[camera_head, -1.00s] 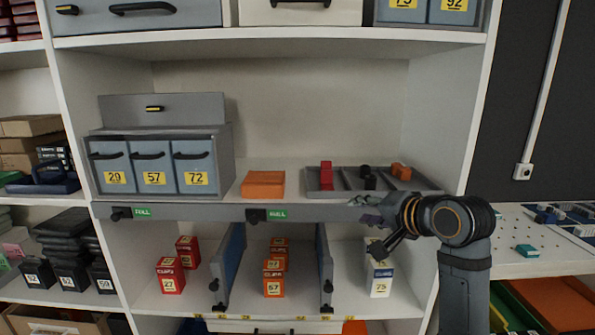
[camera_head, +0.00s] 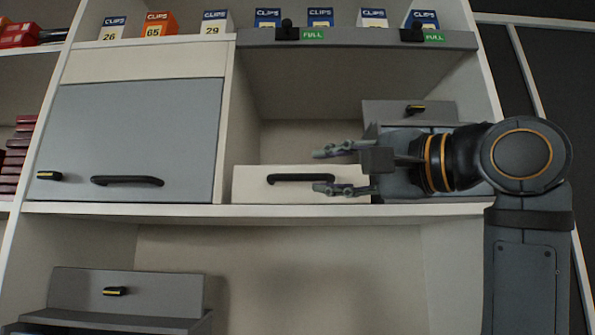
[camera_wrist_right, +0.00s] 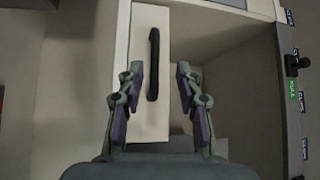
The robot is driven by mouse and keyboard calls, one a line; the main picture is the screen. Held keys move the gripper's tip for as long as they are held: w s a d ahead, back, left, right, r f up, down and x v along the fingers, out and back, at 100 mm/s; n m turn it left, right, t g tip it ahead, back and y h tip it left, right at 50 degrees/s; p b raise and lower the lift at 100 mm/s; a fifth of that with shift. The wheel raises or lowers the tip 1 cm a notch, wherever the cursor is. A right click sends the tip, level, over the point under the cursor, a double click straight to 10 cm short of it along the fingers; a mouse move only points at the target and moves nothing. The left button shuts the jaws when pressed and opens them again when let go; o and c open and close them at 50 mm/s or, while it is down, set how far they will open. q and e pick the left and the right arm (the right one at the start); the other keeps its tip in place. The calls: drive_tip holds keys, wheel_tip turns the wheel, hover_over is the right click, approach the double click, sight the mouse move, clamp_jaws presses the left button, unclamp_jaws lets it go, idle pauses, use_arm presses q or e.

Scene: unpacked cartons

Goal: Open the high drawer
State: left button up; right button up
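The high drawer (camera_head: 250,186) has a cream front with a black bar handle (camera_head: 300,178) and sits on the upper shelf in the head view. It looks closed. My right gripper (camera_head: 318,170) is open and comes in from the right, in front of the drawer, with its fingers above and below the handle's level near its right end. In the right wrist view the drawer front (camera_wrist_right: 150,110) and its handle (camera_wrist_right: 153,64) show between the two spread fingers (camera_wrist_right: 158,80); the handle is ahead of the fingertips and does not look gripped. My left gripper is not in view.
A grey cabinet door (camera_head: 140,135) with a black handle is left of the drawer. A grey drawer unit (camera_head: 440,112) stands to the right, partly behind my arm. Clip boxes (camera_head: 268,18) line the shelf above. The space above the drawer is free.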

sight(300, 177)
drive_tip(key=x, duration=0.3)
drive_tip(key=p+x, duration=0.1)
drive_tip(key=x, duration=0.1)
drive_tip(key=shift+w+d+f, duration=0.15)
drive_tip(key=shift+w+f, duration=0.1)
drive_tip(key=shift+w, duration=0.3)
drive_tip(key=shift+p+x, duration=0.3)
drive_tip(key=shift+x, duration=0.9)
drive_tip(key=shift+w+a, duration=0.2)
drive_tip(key=shift+w, duration=0.05)
drive_tip(key=shift+c, duration=0.6)
drive_tip(key=shift+s, duration=0.1)
clamp_jaws()
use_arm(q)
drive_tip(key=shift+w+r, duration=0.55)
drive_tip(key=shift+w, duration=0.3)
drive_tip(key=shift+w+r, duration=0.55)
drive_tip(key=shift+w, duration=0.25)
